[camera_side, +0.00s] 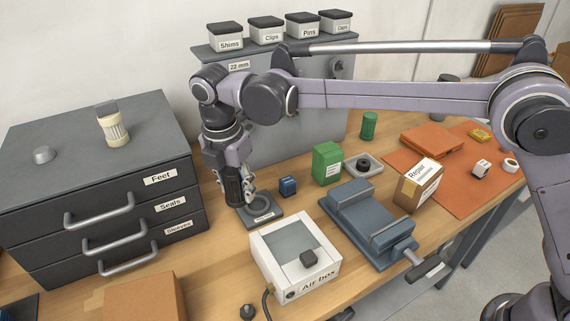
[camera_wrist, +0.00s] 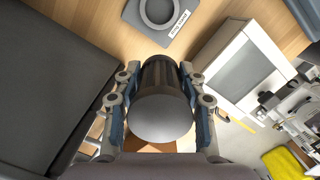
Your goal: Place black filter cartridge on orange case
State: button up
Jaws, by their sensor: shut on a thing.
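The black filter cartridge (camera_wrist: 163,105) is a dark cylinder with a grey end, held between the fingers of my gripper (camera_wrist: 160,95) in the wrist view. In the side view my gripper (camera_side: 246,189) points down, with the dark cartridge (camera_side: 233,190) partly hidden by its fingers. It is just above or beside a grey plate with a ring (camera_side: 277,216); I cannot tell whether the cartridge touches the plate. The flat orange case (camera_side: 433,140) lies far to the right on an orange mat (camera_side: 448,186). No object shows on top of the case.
The white air box (camera_side: 294,255) is in front; drawers (camera_side: 95,190) stand left.

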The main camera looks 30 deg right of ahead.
jog(key=shift+d+r, duration=0.3)
notch_tip(320, 180, up, 9)
jog(key=shift+w+d+f, duration=0.1)
jog(key=shift+d+f, duration=0.05)
jog(key=w+d+m, duration=0.2)
jog(key=w+d, duration=0.2)
jog(key=d, duration=0.5)
jog(key=w+d+m, duration=0.2)
jog(key=w+d, duration=0.1)
jog(key=d, duration=0.6)
jog(key=d+m+g, duration=0.1)
jog(key=d+m, duration=0.5)
jog(key=d, duration=2)
jog(key=s+d+m, duration=0.3)
jog(key=s+d, duration=0.5)
jog(key=d, duration=0.5)
jog(key=s+d+m, duration=0.3)
jog(key=s+d, duration=0.5)
jog(key=d, duration=0.6)
send_over(436, 137)
jog(key=shift+g, duration=0.4)
notch_tip(436, 137, down, 12)
jog(key=shift+w+a+f, duration=0.1)
jog(key=shift+a, duration=0.05)
jog(key=shift+f, duration=2)
